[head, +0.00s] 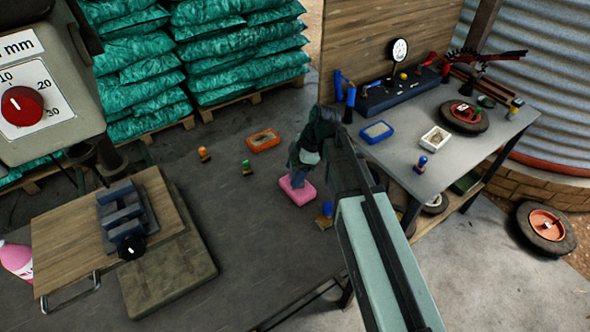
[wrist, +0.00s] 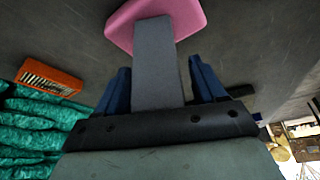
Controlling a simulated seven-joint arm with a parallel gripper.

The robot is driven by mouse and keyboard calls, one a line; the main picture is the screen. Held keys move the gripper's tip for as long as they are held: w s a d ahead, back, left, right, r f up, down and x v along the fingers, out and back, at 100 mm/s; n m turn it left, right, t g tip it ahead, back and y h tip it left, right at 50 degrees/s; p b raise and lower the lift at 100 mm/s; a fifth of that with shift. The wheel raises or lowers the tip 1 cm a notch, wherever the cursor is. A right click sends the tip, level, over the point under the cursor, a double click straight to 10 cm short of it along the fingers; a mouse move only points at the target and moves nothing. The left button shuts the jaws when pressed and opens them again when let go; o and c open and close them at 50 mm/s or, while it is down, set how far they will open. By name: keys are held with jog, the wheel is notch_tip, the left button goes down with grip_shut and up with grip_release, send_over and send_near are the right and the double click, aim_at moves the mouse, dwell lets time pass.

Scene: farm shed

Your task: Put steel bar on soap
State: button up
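The pink soap (head: 297,190) lies on the dark table below my gripper (head: 303,168). It also shows at the top of the wrist view (wrist: 158,18). The steel bar (wrist: 157,65) is a long flat grey piece between my two blue fingers in the wrist view, and my gripper (wrist: 160,85) appears shut on it. The bar's far end overlaps the pink soap in that view. I cannot tell whether they touch. In the head view my arm and hand hide most of the bar.
An orange tray (head: 263,140) and small orange-topped (head: 204,154) and green-topped (head: 247,167) pieces stand left of the soap. A blue-topped piece (head: 326,213) is close on its right. A wooden board with a dark vise (head: 124,214) is at left. Table between is clear.

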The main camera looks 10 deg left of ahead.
jog(key=shift+r, duration=0.1)
jog(key=v, duration=1.2)
dwell(0.6)
